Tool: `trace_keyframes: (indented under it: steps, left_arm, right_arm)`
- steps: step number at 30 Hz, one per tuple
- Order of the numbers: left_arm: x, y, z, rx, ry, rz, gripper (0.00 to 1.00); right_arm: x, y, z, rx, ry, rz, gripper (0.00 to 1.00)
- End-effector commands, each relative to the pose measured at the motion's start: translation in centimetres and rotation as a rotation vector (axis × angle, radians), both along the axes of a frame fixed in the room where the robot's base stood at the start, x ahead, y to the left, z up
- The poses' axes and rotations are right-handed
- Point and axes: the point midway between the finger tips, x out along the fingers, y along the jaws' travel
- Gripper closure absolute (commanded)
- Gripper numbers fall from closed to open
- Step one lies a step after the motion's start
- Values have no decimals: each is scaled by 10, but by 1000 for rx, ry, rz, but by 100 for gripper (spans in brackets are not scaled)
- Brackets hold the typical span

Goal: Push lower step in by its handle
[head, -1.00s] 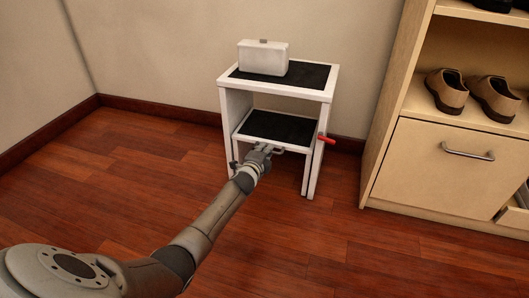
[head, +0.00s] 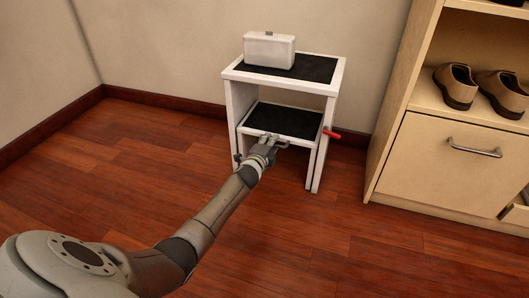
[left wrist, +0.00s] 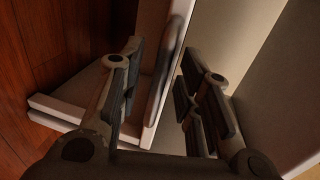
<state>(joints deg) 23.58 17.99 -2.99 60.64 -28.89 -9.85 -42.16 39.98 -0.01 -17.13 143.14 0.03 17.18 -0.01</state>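The lower step (head: 286,121) has a white frame and a black top, and sits partly under the taller white upper step (head: 325,70). Its front sticks out a little past the upper step. A small grey handle (head: 283,143) is on its front edge. My left gripper (head: 268,144) is at this handle. In the left wrist view its two fingers (left wrist: 160,95) are apart, with a dark handle bar (left wrist: 164,70) and white step edge between them. Whether a finger touches the bar, I cannot tell. My right gripper is not in view.
A white case (head: 269,50) stands on the upper step. A red lever (head: 332,134) sticks out at the right side. A wooden shoe cabinet (head: 420,160) with brown shoes (head: 457,87) stands to the right. The wooden floor (head: 130,150) in front and left is clear.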

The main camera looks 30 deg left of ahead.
Motion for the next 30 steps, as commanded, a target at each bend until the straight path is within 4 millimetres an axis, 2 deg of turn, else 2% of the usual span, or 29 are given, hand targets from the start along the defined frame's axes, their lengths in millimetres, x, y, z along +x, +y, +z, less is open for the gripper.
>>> trace_keyframes:
  steps: [24, 30]
  left_arm:
    - [-93, -24, 19, -1, 3, -2, 68]
    - [-106, -27, 23, -2, 2, -1, 68]
  right_arm:
    - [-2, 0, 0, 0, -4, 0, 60]
    - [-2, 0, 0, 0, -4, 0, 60]
